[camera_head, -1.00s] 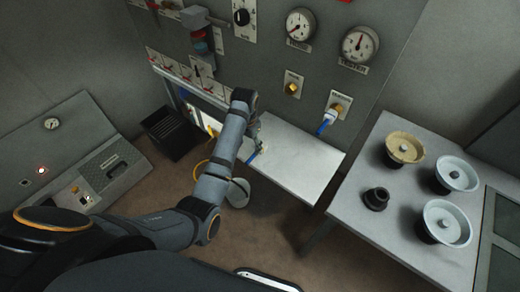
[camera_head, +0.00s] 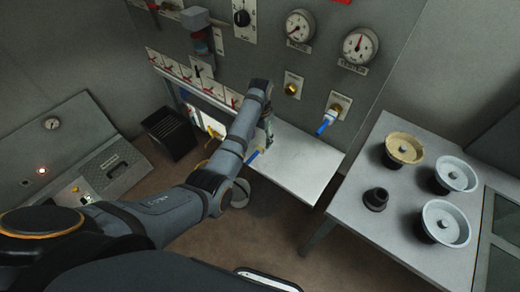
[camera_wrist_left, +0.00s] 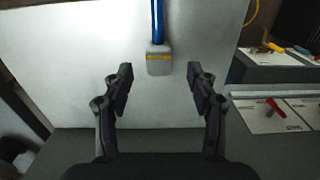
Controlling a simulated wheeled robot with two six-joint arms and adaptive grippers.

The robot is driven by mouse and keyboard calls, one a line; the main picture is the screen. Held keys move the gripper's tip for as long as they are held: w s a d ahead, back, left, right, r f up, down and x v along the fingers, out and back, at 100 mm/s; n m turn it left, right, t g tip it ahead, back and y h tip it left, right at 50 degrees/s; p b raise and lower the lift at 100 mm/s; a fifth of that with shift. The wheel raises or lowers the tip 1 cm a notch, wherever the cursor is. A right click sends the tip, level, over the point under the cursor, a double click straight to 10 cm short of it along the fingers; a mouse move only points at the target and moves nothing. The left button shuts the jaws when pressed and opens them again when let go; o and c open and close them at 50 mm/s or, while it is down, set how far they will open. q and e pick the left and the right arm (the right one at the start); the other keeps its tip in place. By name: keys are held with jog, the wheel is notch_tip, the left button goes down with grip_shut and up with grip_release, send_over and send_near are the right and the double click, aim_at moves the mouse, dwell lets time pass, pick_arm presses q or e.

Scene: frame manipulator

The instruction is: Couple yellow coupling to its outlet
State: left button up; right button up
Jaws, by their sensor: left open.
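In the left wrist view, a grey coupling with a yellow band (camera_wrist_left: 158,58) lies on a pale surface, with a blue hose (camera_wrist_left: 157,20) running from it. My left gripper (camera_wrist_left: 158,84) is open, its fingers spread to either side just short of the coupling. A brass outlet (camera_head: 292,89) on the wall panel has nothing attached. A second brass outlet (camera_head: 337,107) at right has a blue fitting on it. My right gripper is not visible.
Gauges (camera_head: 360,45) and switches line the panel above the shelf. A grey side table (camera_head: 345,215) at right holds several round handwheels and a small black part. The shelf's right part is clear.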

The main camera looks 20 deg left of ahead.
aim_at(260, 147)
pick_arm(q)
jog(key=f, duration=0.4)
jog(key=shift+s+f+p, duration=0.1)
jog(key=shift+s+p, duration=0.2)
jog(key=shift+p, duration=0.05)
jog(key=shift+f, duration=0.6)
jog(key=shift+c, duration=0.4)
jog(key=c, duration=1.1)
jog(key=shift+o, duration=0.2)
jog(key=shift+w+r, duration=0.1)
jog(key=shift+r, duration=0.1)
